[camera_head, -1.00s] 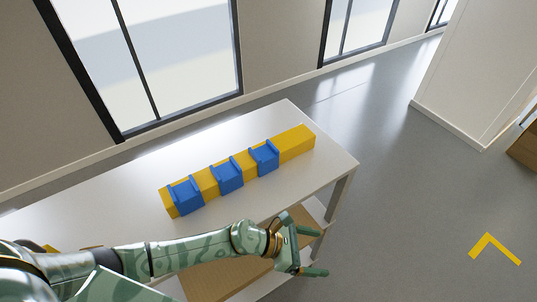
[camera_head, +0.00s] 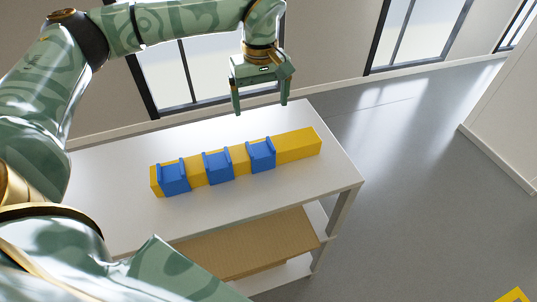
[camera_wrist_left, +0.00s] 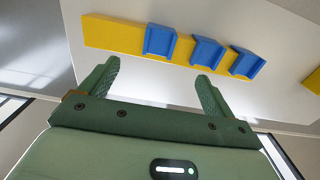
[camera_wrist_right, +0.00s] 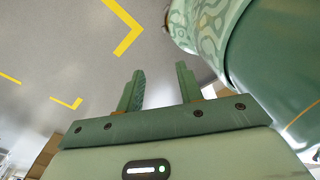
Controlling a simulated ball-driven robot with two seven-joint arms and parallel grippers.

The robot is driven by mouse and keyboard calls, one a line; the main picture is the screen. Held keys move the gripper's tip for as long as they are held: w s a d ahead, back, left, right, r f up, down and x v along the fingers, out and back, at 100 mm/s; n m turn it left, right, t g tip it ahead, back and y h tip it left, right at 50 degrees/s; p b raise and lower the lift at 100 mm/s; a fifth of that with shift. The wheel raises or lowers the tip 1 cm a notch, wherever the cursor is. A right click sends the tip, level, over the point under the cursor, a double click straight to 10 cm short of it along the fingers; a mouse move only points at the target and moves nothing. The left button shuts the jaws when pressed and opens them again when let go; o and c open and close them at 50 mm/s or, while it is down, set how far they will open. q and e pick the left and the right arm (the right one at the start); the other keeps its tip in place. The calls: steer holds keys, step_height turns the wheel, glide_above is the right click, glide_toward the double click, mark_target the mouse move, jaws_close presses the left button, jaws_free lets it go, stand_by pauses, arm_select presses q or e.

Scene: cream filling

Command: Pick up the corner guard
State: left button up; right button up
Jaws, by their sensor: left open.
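Three blue corner guards (camera_head: 172,179), (camera_head: 218,167), (camera_head: 262,154) sit in a row over a yellow bar (camera_head: 298,146) on the white table. They also show in the left wrist view (camera_wrist_left: 159,42), (camera_wrist_left: 207,52), (camera_wrist_left: 246,63), on the yellow bar (camera_wrist_left: 110,34). My left gripper (camera_head: 261,107) is open and empty, fingers pointing down, above the table's far side and apart from the guards. Its fingers (camera_wrist_left: 158,70) are spread in its wrist view. My right gripper (camera_wrist_right: 160,66) shows only in its own wrist view, fingers apart and empty, over the floor.
The white table (camera_head: 110,215) has free room around the bar. A brown board (camera_head: 250,247) lies on its lower shelf. Windows (camera_head: 215,60) and a wall stand behind. Grey floor (camera_head: 420,160) with yellow markings (camera_wrist_right: 126,35) is open to the right.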

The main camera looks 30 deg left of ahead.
arm_select(q)
glide_above(261, 152)
steer(key=f, duration=0.9)
steer(key=shift+d+f, duration=0.3)
steer(key=f, duration=0.5)
steer(key=shift+a+f, duration=0.15)
steer(key=shift+a, duration=0.1)
steer(key=c, duration=1.1)
